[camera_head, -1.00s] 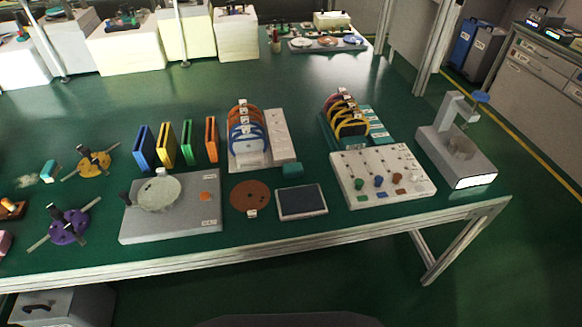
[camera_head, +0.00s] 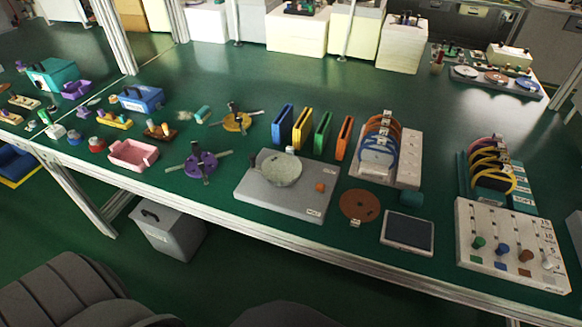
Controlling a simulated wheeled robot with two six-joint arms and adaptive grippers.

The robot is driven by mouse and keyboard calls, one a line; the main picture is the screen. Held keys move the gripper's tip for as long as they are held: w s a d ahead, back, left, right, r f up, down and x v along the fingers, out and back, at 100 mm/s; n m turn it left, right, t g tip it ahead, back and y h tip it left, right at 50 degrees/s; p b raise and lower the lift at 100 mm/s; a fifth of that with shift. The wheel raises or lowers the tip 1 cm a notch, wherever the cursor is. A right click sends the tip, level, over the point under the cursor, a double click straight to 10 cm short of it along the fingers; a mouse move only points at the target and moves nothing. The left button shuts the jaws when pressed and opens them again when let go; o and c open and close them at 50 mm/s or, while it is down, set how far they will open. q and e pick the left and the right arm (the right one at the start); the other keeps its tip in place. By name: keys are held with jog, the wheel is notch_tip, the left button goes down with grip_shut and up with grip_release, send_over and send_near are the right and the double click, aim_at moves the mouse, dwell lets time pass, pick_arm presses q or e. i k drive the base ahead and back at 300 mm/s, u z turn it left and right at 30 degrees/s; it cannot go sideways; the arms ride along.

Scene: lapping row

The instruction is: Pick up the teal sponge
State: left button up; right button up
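A small light-teal block (camera_head: 203,114), which looks like the teal sponge, lies on the green table left of the yellow three-armed disc. A pale smear lies on the table just left of it. A darker teal-green rounded piece (camera_head: 411,199) stands above the dark flat pad on the right; it is too small to tell what it is. Neither of my grippers is in view.
A purple three-armed disc (camera_head: 199,164), a yellow one (camera_head: 237,122) and a pink tray (camera_head: 133,154) surround the block. A grey lapping plate unit (camera_head: 286,190) and upright coloured plates (camera_head: 302,128) stand to its right. A grey bin (camera_head: 168,232) stands below the table edge.

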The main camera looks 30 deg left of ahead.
aim_at(415, 199)
jog(key=k, duration=0.5)
jog(key=u, duration=2.3)
jog(key=i, duration=1.35)
jog(key=z, duration=2.15)
